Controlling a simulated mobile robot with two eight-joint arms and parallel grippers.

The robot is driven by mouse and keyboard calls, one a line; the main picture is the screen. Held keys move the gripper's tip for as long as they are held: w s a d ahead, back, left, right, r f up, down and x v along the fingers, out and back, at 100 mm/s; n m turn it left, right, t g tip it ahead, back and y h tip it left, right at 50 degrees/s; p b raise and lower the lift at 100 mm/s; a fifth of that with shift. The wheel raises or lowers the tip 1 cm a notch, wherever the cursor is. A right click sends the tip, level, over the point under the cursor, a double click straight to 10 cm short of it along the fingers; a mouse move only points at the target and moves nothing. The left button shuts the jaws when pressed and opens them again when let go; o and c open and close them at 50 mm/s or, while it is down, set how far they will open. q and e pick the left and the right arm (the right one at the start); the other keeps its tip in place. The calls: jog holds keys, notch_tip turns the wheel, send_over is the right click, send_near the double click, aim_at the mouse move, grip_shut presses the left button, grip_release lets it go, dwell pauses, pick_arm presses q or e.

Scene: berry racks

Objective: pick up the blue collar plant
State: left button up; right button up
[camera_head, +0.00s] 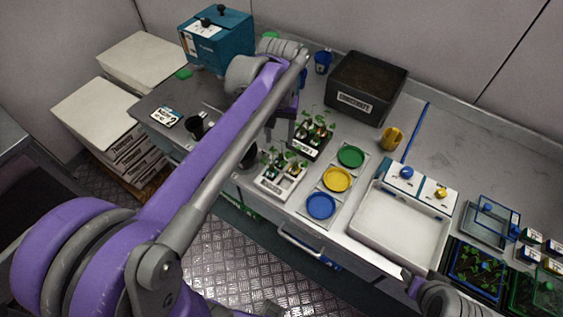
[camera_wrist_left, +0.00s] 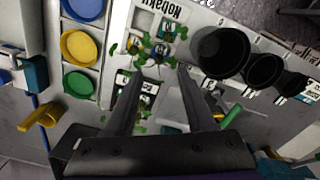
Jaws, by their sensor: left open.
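My left gripper (camera_head: 281,134) is open above the two plant racks. In the left wrist view its fingers (camera_wrist_left: 161,72) are apart, with nothing clearly held between them. A white rack (camera_head: 268,184) and a black rack (camera_head: 299,149) hold several small green seedlings. In the left wrist view a seedling (camera_wrist_left: 155,50) with bluish bits at its base stands just beyond the fingertips; I cannot tell surely whether it has the blue collar. The fingers partly hide the other rack's seedlings (camera_wrist_left: 147,88). My right gripper (camera_head: 411,282) shows only partly at the bottom edge.
Green, yellow and blue discs (camera_head: 321,206) lie right of the racks, beside a white tray (camera_head: 358,239). A dark soil box (camera_head: 388,72) stands behind. Black pots (camera_wrist_left: 219,50) stand close to the white rack. A yellow cup (camera_head: 391,138) stands near the blue rod (camera_head: 416,132).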

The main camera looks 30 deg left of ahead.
aim_at(280, 155)
pick_arm(q)
notch_tip(280, 155, down, 4)
jog(key=shift+s+r, duration=0.1)
jog(key=f, duration=0.5)
jog(key=shift+w+a+f, duration=0.1)
jog(key=shift+w+f, duration=0.2)
jog(key=shift+f, duration=0.05)
grip_shut()
